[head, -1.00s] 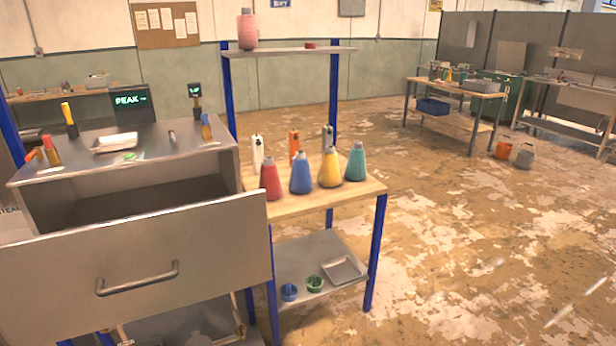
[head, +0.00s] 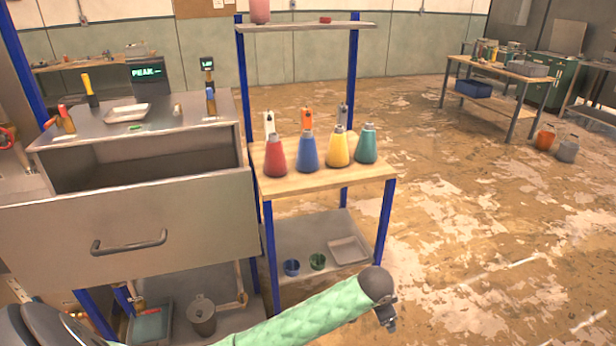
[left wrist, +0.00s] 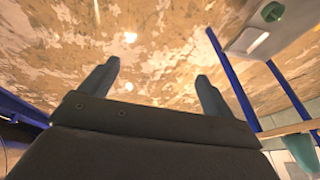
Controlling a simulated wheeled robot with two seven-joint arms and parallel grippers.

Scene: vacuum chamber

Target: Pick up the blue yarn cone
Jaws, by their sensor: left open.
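The blue yarn cone (head: 308,155) stands upright on a wooden table top (head: 330,181), between the red cone (head: 275,158) and the yellow cone (head: 339,150). A teal cone (head: 366,145) stands at the right end of the row. My left arm, in a green sleeve, reaches in from the bottom left. Its gripper (head: 387,318) is in front of and below the table, well apart from the cones. In the left wrist view my left gripper (left wrist: 155,88) is open and empty above the floor. The right gripper is not in view.
An open steel drawer (head: 130,228) juts out left of the table. Blue posts (head: 383,225) and a top shelf (head: 300,27) frame the table. White, orange and grey items stand behind the cones. A lower shelf (head: 290,245) holds cups and a tray.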

